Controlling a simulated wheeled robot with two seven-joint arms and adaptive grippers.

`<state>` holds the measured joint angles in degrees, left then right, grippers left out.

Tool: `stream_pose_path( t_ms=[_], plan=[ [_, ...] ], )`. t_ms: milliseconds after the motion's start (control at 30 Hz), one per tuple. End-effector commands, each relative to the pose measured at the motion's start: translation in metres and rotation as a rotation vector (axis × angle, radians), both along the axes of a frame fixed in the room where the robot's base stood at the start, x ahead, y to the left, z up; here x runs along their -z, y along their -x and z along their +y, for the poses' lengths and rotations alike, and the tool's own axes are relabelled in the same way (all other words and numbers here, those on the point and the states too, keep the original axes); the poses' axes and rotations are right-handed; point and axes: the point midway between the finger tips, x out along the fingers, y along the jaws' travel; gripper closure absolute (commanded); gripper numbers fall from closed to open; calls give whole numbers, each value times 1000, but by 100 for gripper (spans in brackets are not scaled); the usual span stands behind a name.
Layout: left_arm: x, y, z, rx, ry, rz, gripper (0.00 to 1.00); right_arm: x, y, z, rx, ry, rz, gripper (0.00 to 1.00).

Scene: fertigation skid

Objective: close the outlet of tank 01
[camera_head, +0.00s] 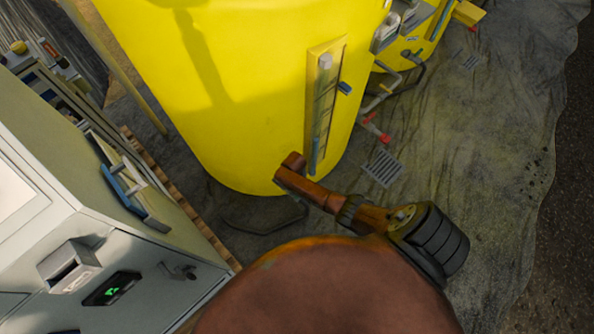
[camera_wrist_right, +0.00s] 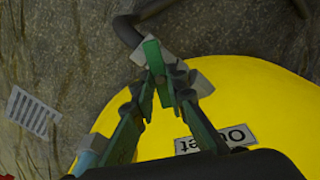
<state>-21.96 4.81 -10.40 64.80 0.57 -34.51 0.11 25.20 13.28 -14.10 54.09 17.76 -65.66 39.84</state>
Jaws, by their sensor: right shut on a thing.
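A large yellow tank (camera_head: 240,90) stands in the middle of the head view; no tank number is readable on it. The wrist view shows a yellow tank (camera_wrist_right: 260,90) with a white "Outlet" label (camera_wrist_right: 213,140). My right gripper (camera_wrist_right: 165,85) has its green fingers drawn together at the grey and green outlet fitting (camera_wrist_right: 152,58) beside the tank wall. It is shut on a part there, most likely the valve handle; the fingers hide most of it. In the head view my right arm reaches to the tank's foot and hides the outlet. My left gripper is out of view.
A grey cabinet (camera_head: 120,245) stands close on the left. A dark hose (camera_head: 262,222) lies at the tank's foot. Open ground (camera_head: 500,180) extends further right.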

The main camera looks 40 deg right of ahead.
Motion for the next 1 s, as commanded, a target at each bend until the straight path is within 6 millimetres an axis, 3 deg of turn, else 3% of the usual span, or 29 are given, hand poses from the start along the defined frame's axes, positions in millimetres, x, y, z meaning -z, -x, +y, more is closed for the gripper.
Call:
stream_pose_path(
  t_ms=[500, 1000],
  plan=[
    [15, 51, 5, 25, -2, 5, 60, -1, -1, 2, 493, -2, 1, 100],
    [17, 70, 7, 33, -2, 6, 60, 0, 0, 1, 881, -1, 1, 100]
  ],
)
